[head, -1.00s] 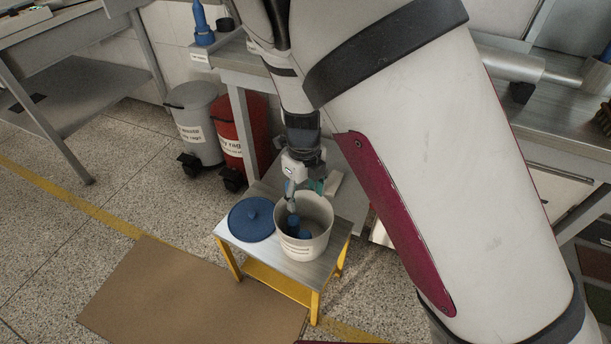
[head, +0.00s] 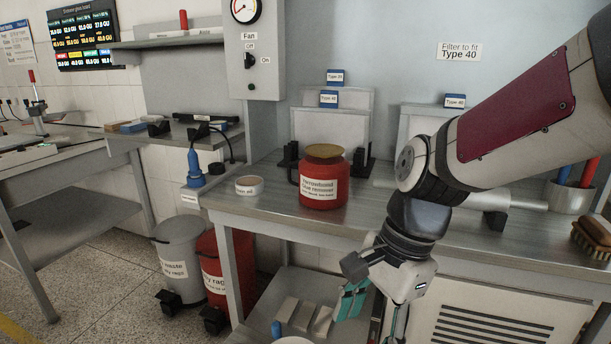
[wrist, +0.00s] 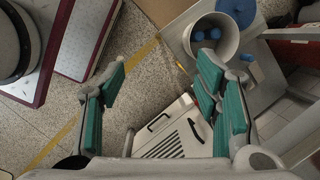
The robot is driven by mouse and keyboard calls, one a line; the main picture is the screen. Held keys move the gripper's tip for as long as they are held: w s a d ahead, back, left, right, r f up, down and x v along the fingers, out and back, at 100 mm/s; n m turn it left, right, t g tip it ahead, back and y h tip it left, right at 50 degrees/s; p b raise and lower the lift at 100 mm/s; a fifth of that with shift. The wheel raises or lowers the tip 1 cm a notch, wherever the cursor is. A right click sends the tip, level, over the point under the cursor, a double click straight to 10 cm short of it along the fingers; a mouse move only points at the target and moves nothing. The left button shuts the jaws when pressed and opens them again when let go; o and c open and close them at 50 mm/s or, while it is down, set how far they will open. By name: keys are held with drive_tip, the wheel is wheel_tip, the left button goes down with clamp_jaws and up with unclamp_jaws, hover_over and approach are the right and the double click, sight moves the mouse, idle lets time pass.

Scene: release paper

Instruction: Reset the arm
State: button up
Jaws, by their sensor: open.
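My gripper (head: 372,308) hangs in front of the workbench in the head view, pointing down, with teal finger pads. In the wrist view its two fingers (wrist: 162,72) stand wide apart with nothing between them. My arm reaches in from the right, above the bench. The white bucket (wrist: 231,47) shows at the top right of the wrist view with blue objects (wrist: 207,35) inside. Only a sliver of its rim (head: 293,341) shows at the bottom of the head view.
The bench (head: 270,212) holds a red container (head: 323,182), a small white tub (head: 249,187) and a brush (head: 592,238) at right. Grey (head: 182,258) and red (head: 222,272) bins stand left of it. In the wrist view, a blue lid (wrist: 238,9) lies near the bucket.

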drive_tip(key=s+d+r+n+t+h, duration=0.1)
drive_tip(key=s+d+r+n+h, duration=0.15)
drive_tip(key=s+d+n, duration=0.45)
drive_tip(key=s+d+r+n+t+h, duration=0.1)
drive_tip(key=s+d+r+n, duration=0.3)
drive_tip(key=s, duration=0.6)
wheel_tip(320, 180, up, 18)
drive_tip(key=n+t+p, duration=0.1)
drive_tip(key=t+p, duration=0.2)
drive_tip(key=p, duration=1.4)
drive_tip(key=shift+f, duration=0.2)
